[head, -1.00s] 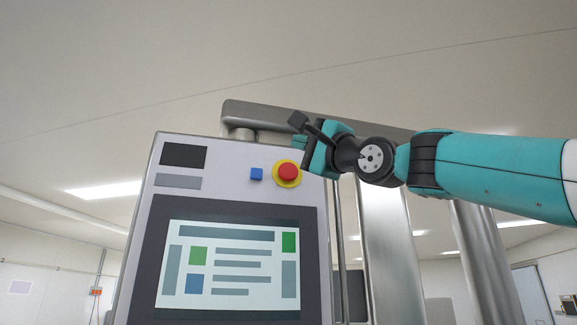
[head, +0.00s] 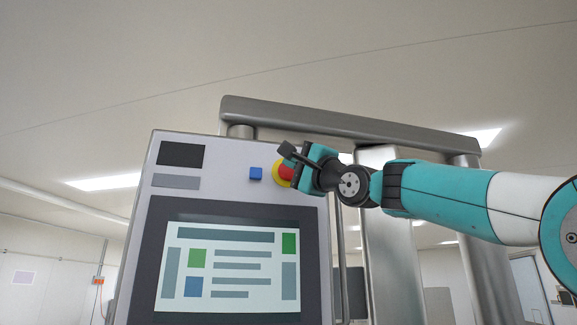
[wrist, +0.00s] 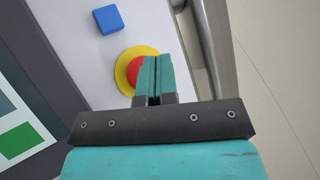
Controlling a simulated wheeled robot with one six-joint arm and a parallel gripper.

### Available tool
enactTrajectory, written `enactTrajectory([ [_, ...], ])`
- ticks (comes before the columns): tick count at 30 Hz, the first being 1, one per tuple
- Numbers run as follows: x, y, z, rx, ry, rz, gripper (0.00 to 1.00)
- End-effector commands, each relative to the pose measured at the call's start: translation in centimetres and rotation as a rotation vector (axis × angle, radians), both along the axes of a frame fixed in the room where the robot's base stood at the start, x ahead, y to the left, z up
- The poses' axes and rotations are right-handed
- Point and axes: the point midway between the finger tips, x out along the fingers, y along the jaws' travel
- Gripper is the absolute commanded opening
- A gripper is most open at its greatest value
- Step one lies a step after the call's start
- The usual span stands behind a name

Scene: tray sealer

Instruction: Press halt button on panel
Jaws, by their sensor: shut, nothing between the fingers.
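The red mushroom-shaped halt button (head: 285,173) with its yellow collar sits at the upper right of the grey panel (head: 225,160). In the head view my gripper (head: 291,168) covers its right part. In the wrist view the red button (wrist: 134,75) and yellow collar (wrist: 123,72) show left of the fingers. My gripper (wrist: 153,62) is shut and empty, its fingertips overlapping the button's right side in that view. I cannot tell whether the fingertips touch the button.
A small blue square button (head: 256,173) sits just left of the halt button. A screen (head: 228,265) with coloured blocks fills the lower panel. A metal frame bar (head: 330,122) runs behind and above the panel, with steel posts on the right.

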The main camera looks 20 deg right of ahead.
Motion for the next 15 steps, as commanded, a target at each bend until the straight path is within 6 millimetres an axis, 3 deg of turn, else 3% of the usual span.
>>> enactTrajectory([
  [6,1.19,-0.13,-0.08,0.0,0.0,0.0,0.0],
  [15,1.27,-0.14,-0.08,0.0,0.0,0.0,0.0],
])
